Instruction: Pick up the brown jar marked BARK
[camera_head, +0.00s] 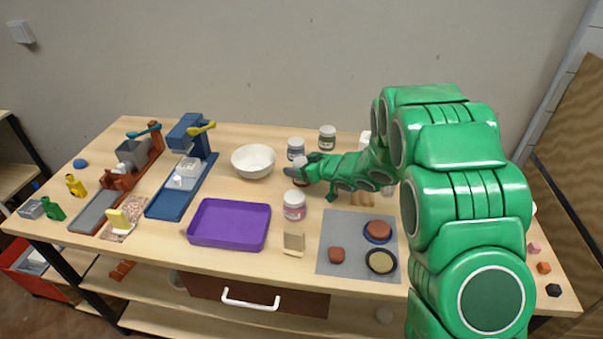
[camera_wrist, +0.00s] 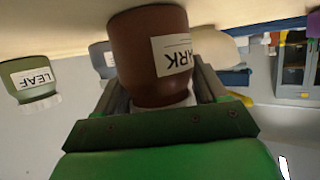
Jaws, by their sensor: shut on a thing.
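The brown jar (camera_wrist: 146,50) fills the middle of the wrist view, upside down there, with a white label reading "ARK"; its first letter is out of sight. My gripper (camera_wrist: 155,100) is shut on it, one finger on each side, near its white lid. In the head view the brown jar (camera_head: 301,177) shows only partly at the end of my gripper (camera_head: 298,174), behind the pink-labelled jar. I cannot tell whether its base touches the table.
A LEAF jar (camera_wrist: 35,80) and a blue-grey jar (camera_head: 296,147) stand close by. A pink jar (camera_head: 294,207) stands in front. A white bowl (camera_head: 253,161), purple tray (camera_head: 228,241) and grey mat (camera_head: 340,225) surround the area.

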